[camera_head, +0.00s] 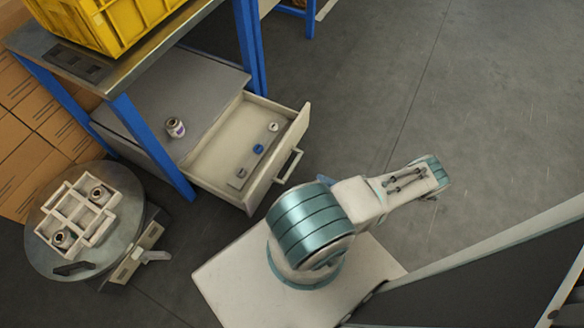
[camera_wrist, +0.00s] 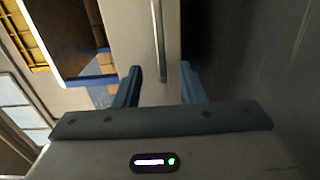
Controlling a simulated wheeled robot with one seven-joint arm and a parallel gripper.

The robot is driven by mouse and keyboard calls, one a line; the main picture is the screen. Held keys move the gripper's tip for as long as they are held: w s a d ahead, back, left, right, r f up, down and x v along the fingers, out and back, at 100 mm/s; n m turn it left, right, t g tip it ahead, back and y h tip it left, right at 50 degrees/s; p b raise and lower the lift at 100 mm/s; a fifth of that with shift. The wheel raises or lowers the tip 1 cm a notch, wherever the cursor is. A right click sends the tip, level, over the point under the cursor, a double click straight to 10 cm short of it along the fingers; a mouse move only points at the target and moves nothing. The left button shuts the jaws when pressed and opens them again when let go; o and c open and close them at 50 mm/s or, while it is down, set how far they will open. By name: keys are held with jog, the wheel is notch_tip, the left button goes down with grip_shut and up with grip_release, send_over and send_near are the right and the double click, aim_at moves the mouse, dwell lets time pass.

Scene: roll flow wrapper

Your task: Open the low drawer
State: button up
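The low drawer (camera_head: 206,163) under the workbench is pulled well out in the head view. Its handle (camera_head: 289,166) is on the front panel, facing right. In the wrist view my gripper (camera_wrist: 160,68) is open, its two blue-grey fingers apart. A metal bar (camera_wrist: 158,40), which looks like the drawer handle, runs along a pale panel and lies between the fingers in the picture. I cannot tell how deep it sits between them. No contact shows. In the head view my gripper is not clearly visible; my arm reaches right of the drawer.
A small jar (camera_head: 175,128) stands on the grey shelf beside the drawer. Small items, including a blue one (camera_head: 258,149), lie in the drawer. A yellow crate (camera_head: 112,22) sits on the bench. A round stand (camera_head: 42,246) holds a white rack.

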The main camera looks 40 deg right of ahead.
aim_at(292, 167)
jog(key=b+x, duration=0.1)
jog(key=x, duration=1.2)
jog(key=shift+w+r+b, duration=0.1)
jog(key=shift+b, duration=0.2)
grip_shut()
